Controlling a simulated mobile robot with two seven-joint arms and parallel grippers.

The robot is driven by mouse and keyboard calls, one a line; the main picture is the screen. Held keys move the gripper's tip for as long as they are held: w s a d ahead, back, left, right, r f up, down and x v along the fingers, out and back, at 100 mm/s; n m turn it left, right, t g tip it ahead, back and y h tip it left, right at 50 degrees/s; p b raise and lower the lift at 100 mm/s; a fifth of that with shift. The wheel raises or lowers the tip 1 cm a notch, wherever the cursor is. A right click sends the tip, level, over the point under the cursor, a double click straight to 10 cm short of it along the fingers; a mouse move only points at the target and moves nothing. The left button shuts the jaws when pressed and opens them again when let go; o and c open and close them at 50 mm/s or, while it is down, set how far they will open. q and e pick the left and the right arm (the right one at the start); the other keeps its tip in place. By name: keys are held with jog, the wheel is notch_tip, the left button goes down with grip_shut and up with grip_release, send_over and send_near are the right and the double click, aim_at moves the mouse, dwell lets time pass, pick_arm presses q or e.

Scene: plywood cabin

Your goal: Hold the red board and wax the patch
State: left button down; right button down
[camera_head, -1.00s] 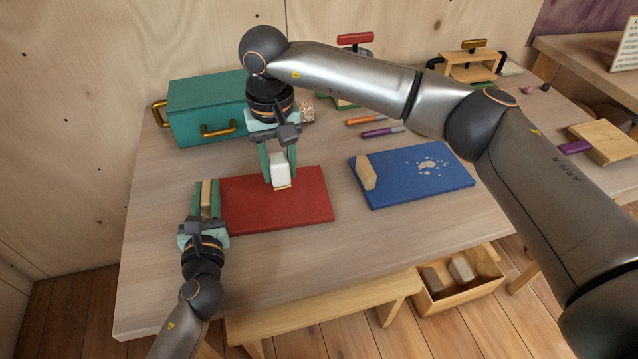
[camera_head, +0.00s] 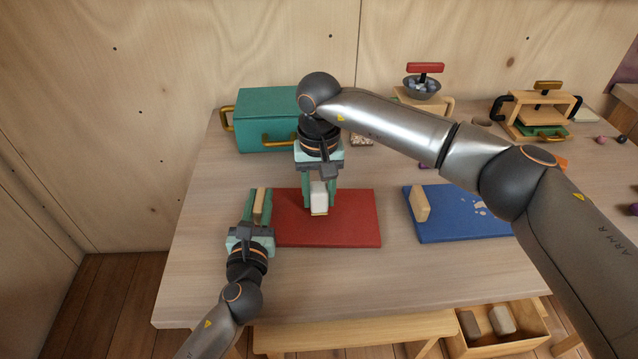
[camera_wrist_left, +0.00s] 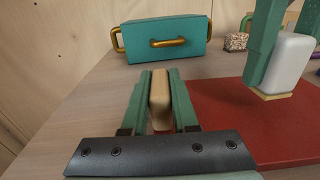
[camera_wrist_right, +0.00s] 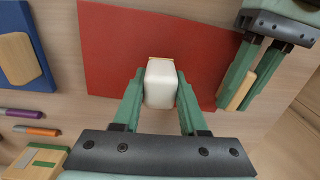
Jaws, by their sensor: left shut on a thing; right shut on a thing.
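The red board (camera_head: 345,220) lies flat on the table, with a wooden grip (camera_head: 259,204) at its left end. My left gripper (camera_head: 259,198) is shut on that grip; the left wrist view shows the grip (camera_wrist_left: 160,98) between its fingers. My right gripper (camera_head: 319,196) is shut on a white block (camera_head: 319,197) with a thin tan underside, over the middle-left of the board. The block also shows in the right wrist view (camera_wrist_right: 161,84). I cannot tell whether it touches the board. I see no patch on the bare red surface.
A blue board (camera_head: 450,225) with a wooden grip and pale spots lies to the right, partly behind my right arm. A teal box (camera_head: 268,115) with brass handles stands behind. A wooden crate (camera_head: 500,343) with blocks is below the front edge. The table front is clear.

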aim_at(358, 211)
jog(key=f, duration=0.2)
jog(key=shift+d+f, duration=0.25)
jog(key=shift+f, duration=0.05)
jog(key=shift+s+d, duration=0.2)
jog(key=shift+d, duration=1.7)
jog(key=shift+s+d, duration=0.2)
jog(key=shift+d, duration=1.7)
jog(key=shift+w+a, duration=0.2)
jog(key=shift+a, duration=1.8)
jog(key=shift+w+a, duration=0.15)
jog(key=shift+a, duration=1.85)
jog(key=shift+w+a, duration=0.1)
jog(key=shift+w, duration=0.5)
jog(key=shift+w+d, duration=0.2)
jog(key=shift+d, duration=0.15)
jog(key=shift+s+d, duration=0.2)
jog(key=shift+d, duration=1.7)
jog(key=shift+s+d, duration=0.2)
jog(key=shift+d, duration=1.7)
jog(key=shift+w+a, duration=0.2)
jog(key=shift+a, duration=1.8)
jog(key=shift+w+a, duration=0.15)
jog(key=shift+a, duration=1.85)
jog(key=shift+a+r, duration=0.15)
jog(key=shift+r, duration=3.95)
